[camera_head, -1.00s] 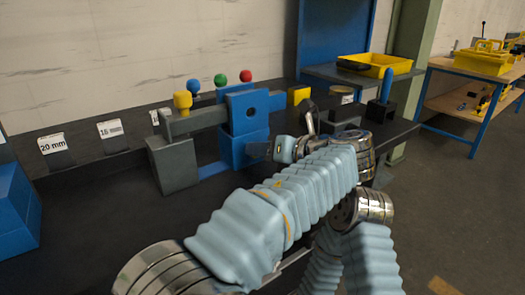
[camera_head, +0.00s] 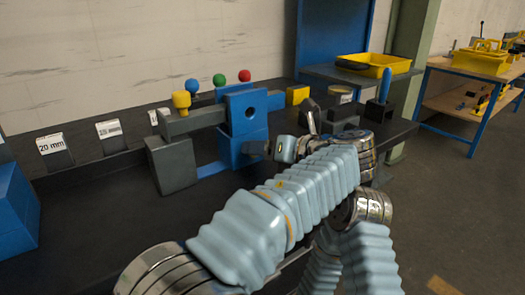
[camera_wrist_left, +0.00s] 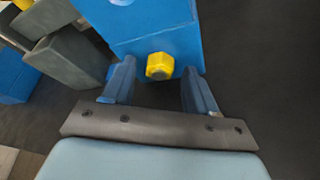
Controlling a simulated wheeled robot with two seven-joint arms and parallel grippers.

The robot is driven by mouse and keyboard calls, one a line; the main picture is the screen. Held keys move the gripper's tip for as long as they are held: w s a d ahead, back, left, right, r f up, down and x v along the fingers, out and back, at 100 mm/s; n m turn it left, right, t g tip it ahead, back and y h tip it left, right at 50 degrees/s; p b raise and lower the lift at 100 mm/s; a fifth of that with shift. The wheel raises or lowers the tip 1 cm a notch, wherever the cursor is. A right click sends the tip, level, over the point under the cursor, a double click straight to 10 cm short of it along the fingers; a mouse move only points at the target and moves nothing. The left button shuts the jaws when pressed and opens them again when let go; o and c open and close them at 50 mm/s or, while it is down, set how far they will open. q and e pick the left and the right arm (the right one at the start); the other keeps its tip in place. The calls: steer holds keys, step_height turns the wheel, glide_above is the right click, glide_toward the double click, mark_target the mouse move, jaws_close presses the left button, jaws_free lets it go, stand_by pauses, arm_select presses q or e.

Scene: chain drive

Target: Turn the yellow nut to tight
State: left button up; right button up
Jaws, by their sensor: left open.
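The yellow nut (camera_wrist_left: 160,66) is hexagonal and sits on the face of a blue block (camera_wrist_left: 160,32) in the left wrist view. My left gripper (camera_wrist_left: 158,72) is open, with one blue finger on each side of the nut and a visible gap on both sides. In the head view, my left gripper (camera_head: 257,149) is beside the lower part of the upright blue block (camera_head: 246,115), which has a round hole near its top. The nut is hidden in the head view.
A grey bar with a yellow knob (camera_head: 181,100) rests on a grey block (camera_head: 172,165) left of the blue block. Blue, green and red balls stand behind. A grey fixture (camera_head: 343,126) and a blue-handled tool (camera_head: 384,88) are right.

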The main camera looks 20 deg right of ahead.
arm_select(q)
steer(key=v, duration=1.3)
steer(key=shift+s, duration=0.2)
steer(key=shift+s+d, duration=0.1)
